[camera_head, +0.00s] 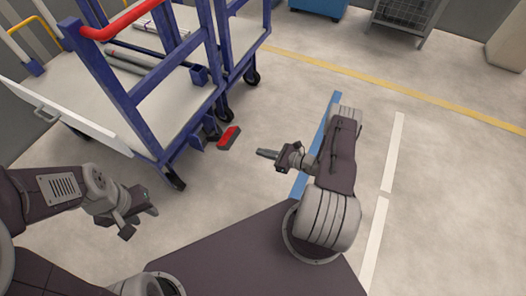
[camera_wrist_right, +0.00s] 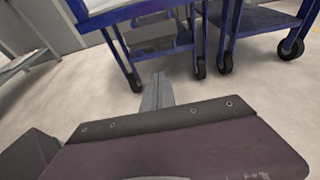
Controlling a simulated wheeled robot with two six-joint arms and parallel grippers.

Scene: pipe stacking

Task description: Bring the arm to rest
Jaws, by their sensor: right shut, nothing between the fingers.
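My right gripper (camera_head: 262,153) is in the middle of the head view, pointing left, shut and empty above the bare floor. In the right wrist view its closed fingers (camera_wrist_right: 157,92) point toward the blue cart legs, with nothing held. My right arm reaches forward and bends back to the left. My left gripper (camera_head: 142,222) is at the lower left, low in front of the cart. Its two fingers stand apart with nothing between them.
A blue-framed cart (camera_head: 120,92) with a red handle (camera_head: 122,20) and pipes (camera_head: 128,60) on its deck stands at upper left. A wire cage (camera_head: 405,14) stands at the back. The right-hand floor is clear.

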